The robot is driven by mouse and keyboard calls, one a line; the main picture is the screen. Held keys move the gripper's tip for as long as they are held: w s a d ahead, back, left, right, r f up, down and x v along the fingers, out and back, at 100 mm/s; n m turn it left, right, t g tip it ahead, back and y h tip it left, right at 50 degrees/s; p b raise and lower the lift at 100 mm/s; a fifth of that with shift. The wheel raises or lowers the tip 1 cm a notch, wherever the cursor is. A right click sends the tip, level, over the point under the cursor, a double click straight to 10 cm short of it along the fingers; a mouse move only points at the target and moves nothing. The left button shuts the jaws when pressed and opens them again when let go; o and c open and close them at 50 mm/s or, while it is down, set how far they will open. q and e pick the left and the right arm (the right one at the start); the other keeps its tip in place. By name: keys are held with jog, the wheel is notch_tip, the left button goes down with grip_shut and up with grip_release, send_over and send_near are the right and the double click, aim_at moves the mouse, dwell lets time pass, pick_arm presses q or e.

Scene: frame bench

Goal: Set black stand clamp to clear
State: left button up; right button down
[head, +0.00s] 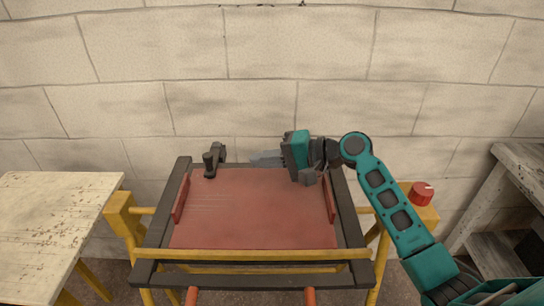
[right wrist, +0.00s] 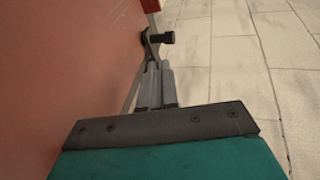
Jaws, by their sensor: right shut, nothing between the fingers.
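A black stand clamp (head: 213,160) stands at the rear left of the frame bench, by the back edge of the red panel (head: 255,212). It also shows in the right wrist view (right wrist: 164,38), ahead of the fingertips. My right gripper (head: 256,158) reaches in from the right along the back edge of the bench, its fingers pointing left at the clamp. The fingers are shut with nothing between them, and also show in the right wrist view (right wrist: 158,66). A gap separates them from the clamp. My left gripper is out of view.
A dark block (head: 308,178) sits below my right gripper; I cannot tell what it belongs to. A red knob (head: 421,193) tops the yellow frame on the right. A pale table (head: 55,215) stands left, a grey shelf (head: 520,180) right. The block wall is close behind.

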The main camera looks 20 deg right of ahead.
aim_at(212, 159)
jog(key=x, duration=0.8)
jog(key=shift+r, duration=0.4)
jog(key=shift+w+a, duration=0.4)
jog(key=shift+a, duration=0.1)
jog(key=shift+w, duration=0.1)
